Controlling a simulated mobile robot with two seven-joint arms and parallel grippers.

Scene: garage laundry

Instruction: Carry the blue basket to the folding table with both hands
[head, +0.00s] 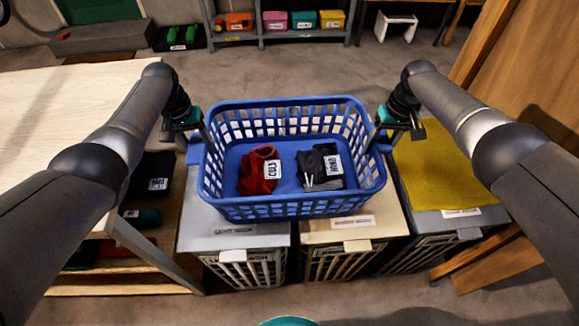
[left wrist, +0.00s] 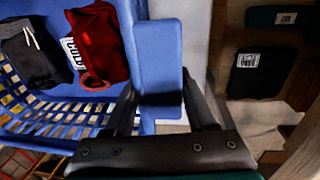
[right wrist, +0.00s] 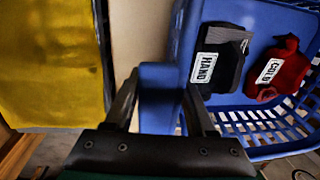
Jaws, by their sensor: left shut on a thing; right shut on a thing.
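The blue basket (head: 291,207) is in the middle of the head view, above or on the lidded bins; I cannot tell whether it touches them. A red garment (head: 258,172) labelled COLD and a dark grey garment (head: 322,168) labelled HAND lie in it. My left gripper (head: 199,137) is shut on the basket's left handle, a blue tab (left wrist: 160,65) in the left wrist view. My right gripper (head: 378,137) is shut on the right handle, a blue tab (right wrist: 160,95) in the right wrist view. A pale wooden table (head: 60,100) is at the left.
Lidded bins stand below, one grey (head: 225,243), one beige (head: 350,233). A yellow cloth (head: 435,165) lies on the right bin. A shelf (head: 300,36) with several coloured boxes stands at the back. Wooden furniture (head: 530,80) is at the right. The visible tabletop is clear.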

